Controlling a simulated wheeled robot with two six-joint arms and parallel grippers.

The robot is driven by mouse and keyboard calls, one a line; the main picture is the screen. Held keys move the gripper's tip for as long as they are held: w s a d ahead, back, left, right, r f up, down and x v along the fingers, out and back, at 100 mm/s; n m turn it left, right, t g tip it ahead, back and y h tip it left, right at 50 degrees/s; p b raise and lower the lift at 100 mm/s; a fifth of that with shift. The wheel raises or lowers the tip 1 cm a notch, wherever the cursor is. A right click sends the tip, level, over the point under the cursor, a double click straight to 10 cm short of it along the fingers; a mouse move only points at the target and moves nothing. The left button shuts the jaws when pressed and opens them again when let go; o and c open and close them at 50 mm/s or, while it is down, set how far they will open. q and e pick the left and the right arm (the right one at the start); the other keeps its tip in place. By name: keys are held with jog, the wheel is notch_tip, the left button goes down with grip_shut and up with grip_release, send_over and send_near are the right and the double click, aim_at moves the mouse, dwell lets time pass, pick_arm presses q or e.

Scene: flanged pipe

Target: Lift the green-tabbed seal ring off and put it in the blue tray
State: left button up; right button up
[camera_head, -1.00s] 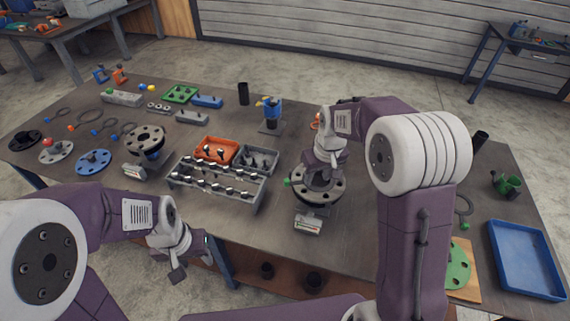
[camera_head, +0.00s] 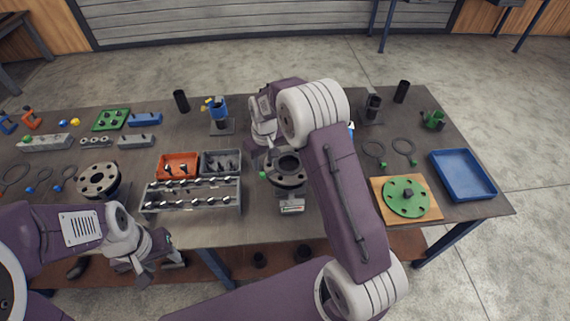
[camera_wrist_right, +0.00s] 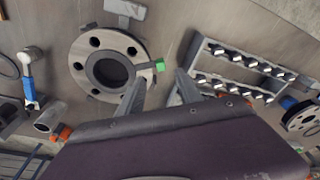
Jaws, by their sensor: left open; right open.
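The flanged pipe (camera_head: 287,181) stands on the bench, its round bolt-hole face upward. It also shows in the right wrist view (camera_wrist_right: 84,84). A green tab (camera_head: 263,174) sticks out at the flange's edge, and it shows near my fingers in the wrist view (camera_wrist_right: 160,65). The rest of the seal ring is hard to make out on the flange. My right gripper (camera_wrist_right: 158,92) is open and empty, its fingertips just short of the tab. My left gripper (camera_head: 156,262) is open and empty, in front of the bench edge. The blue tray (camera_head: 463,175) is empty at the right.
A grey bolt rack (camera_head: 190,196), an orange bin (camera_head: 178,166) and a grey bin (camera_head: 222,163) stand left of the flange. A green disc (camera_head: 405,197) lies on a wooden board at right, with two green-tabbed rings (camera_head: 374,150) behind it. A second flange (camera_head: 98,180) stands farther left.

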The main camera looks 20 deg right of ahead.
aim_at(263, 173)
jog(key=f, duration=0.1)
jog(key=f+p, duration=0.2)
jog(key=f, duration=0.1)
jog(key=shift+w+a, duration=0.2)
jog(key=shift+w, duration=0.1)
jog(key=f, duration=0.1)
jog(key=f+p, duration=0.1)
jog(key=shift+w+d+f, duration=0.15)
jog(key=shift+w+f, duration=0.05)
jog(key=shift+f, duration=0.2)
jog(key=shift+w+f, duration=0.15)
jog(key=shift+f, duration=0.1)
jog(key=shift+a, duration=0.3)
jog(key=shift+d, duration=0.1)
grip_shut()
pick_arm(q)
jog(key=r, duration=0.3)
jog(key=shift+a, duration=0.35)
